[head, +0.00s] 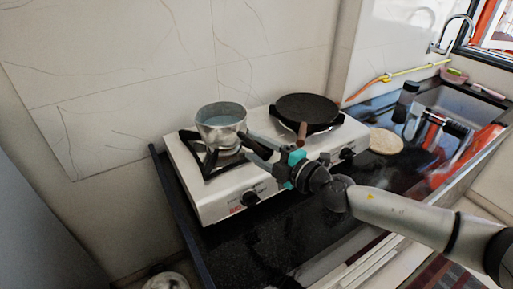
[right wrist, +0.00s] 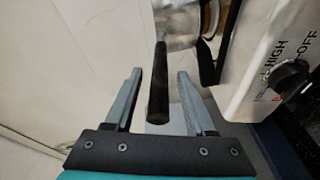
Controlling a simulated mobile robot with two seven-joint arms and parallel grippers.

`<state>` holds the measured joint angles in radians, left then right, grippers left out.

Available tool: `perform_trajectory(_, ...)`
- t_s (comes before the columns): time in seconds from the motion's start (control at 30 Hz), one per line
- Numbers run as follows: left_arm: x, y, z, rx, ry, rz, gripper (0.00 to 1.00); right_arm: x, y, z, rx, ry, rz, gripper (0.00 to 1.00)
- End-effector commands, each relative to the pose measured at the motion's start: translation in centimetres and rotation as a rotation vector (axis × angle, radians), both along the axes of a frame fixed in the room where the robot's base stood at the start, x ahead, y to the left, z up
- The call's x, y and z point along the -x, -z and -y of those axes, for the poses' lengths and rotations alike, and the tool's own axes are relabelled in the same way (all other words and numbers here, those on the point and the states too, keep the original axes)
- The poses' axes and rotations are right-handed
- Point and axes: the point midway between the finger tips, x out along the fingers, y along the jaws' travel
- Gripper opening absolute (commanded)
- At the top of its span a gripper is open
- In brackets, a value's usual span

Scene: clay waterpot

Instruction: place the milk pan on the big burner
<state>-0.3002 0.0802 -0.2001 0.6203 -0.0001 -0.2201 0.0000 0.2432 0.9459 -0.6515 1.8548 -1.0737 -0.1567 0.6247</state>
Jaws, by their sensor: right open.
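The milk pan (head: 221,118) is a small silver metal pan on the left burner (head: 207,160) of a white two-burner stove. It looks upright. In the right wrist view its black handle (right wrist: 158,85) points toward me, between the fingers. My right gripper (head: 256,150) is open, just right of and in front of the pan. In the right wrist view the fingers (right wrist: 160,73) stand on both sides of the handle, with visible gaps. The pan body shows only partly there. The right burner is largely covered by a dark flat pan (head: 306,107). My left gripper is not in view.
The stove (head: 230,198) has knobs along its front, on a black counter (head: 265,235). A wall is close behind. To the right are a round tan board (head: 385,142), a dark bottle (head: 405,100) and a sink (head: 460,105). The dark pan's brown handle (head: 302,134) points forward.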

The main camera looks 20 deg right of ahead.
Motion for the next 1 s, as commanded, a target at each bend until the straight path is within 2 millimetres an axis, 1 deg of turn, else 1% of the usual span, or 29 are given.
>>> perform_trajectory(0.2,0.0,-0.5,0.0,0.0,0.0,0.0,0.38,0.0,-0.6,0.0,0.0,0.0,0.001,0.55)
perform_trajectory(0.23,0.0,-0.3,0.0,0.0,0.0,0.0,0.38,0.2,-0.4,0.1,0.0,0.001,0.0,0.55)
perform_trajectory(0.37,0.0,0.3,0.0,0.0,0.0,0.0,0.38,1.3,-0.1,0.8,0.0,0.002,-0.003,0.55)
perform_trajectory(0.5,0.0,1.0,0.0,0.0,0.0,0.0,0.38,2.9,-0.2,1.4,0.002,-0.002,-0.003,0.55)
perform_trajectory(0.8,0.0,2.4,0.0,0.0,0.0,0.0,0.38,5.4,-0.3,2.6,0.002,-0.001,-0.002,0.55)
perform_trajectory(1.0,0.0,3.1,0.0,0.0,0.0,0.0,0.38,6.6,-0.4,3.4,-0.001,0.003,-0.002,0.55)
